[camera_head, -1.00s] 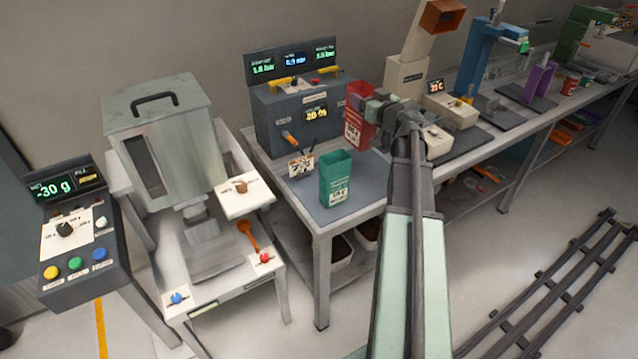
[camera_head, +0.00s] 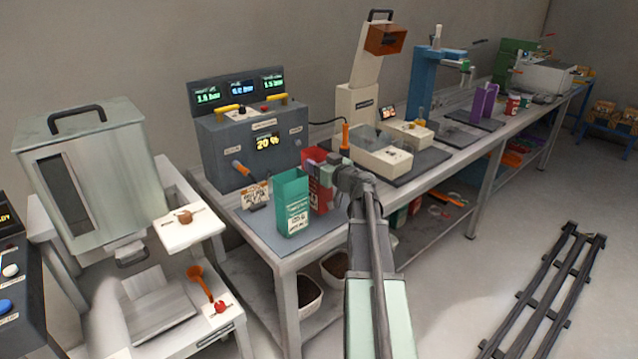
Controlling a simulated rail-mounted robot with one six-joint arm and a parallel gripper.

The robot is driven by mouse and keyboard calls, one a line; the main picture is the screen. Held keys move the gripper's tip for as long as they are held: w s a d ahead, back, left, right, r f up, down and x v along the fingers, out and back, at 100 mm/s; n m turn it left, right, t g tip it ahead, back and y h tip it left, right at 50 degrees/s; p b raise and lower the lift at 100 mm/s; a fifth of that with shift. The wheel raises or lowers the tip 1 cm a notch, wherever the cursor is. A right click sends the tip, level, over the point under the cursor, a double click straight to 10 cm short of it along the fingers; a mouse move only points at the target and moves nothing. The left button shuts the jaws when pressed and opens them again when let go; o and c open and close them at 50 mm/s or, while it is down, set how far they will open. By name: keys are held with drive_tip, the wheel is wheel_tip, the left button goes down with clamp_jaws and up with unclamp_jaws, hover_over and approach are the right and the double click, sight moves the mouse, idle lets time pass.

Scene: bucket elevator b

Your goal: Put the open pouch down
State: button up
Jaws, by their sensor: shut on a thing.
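A red open-topped pouch (camera_head: 319,186) with a white label is held upright by my gripper (camera_head: 336,174). The gripper is shut on the pouch's right side, near its upper part. The pouch is just right of and behind a green open-topped pouch (camera_head: 291,208), which hides part of its left side. The green pouch stands upright on the dark mat (camera_head: 262,226) at the near end of the bench. The red pouch's base is low over the mat; I cannot tell whether it touches.
A grey control box (camera_head: 250,140) with yellow handles stands behind the pouches. A small label holder (camera_head: 256,194) is left of the green pouch. A clear-walled machine (camera_head: 382,150) is to the right. A steel hopper machine (camera_head: 88,175) is at left.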

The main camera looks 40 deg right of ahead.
wheel_tip(320, 180, down, 4)
drive_tip(key=shift+r+b, duration=0.1)
drive_tip(key=shift+b, duration=1.15)
drive_tip(key=shift+r+p, duration=0.25)
drive_tip(key=shift+p, duration=0.05)
drive_tip(key=shift+f, duration=0.25)
drive_tip(key=o, duration=0.7)
drive_tip(key=shift+r, duration=0.1)
drive_tip(key=shift+o, duration=0.2)
drive_tip(key=shift+r, duration=0.3)
drive_tip(key=s, duration=1.2)
drive_tip(key=shift+d+f, duration=0.15)
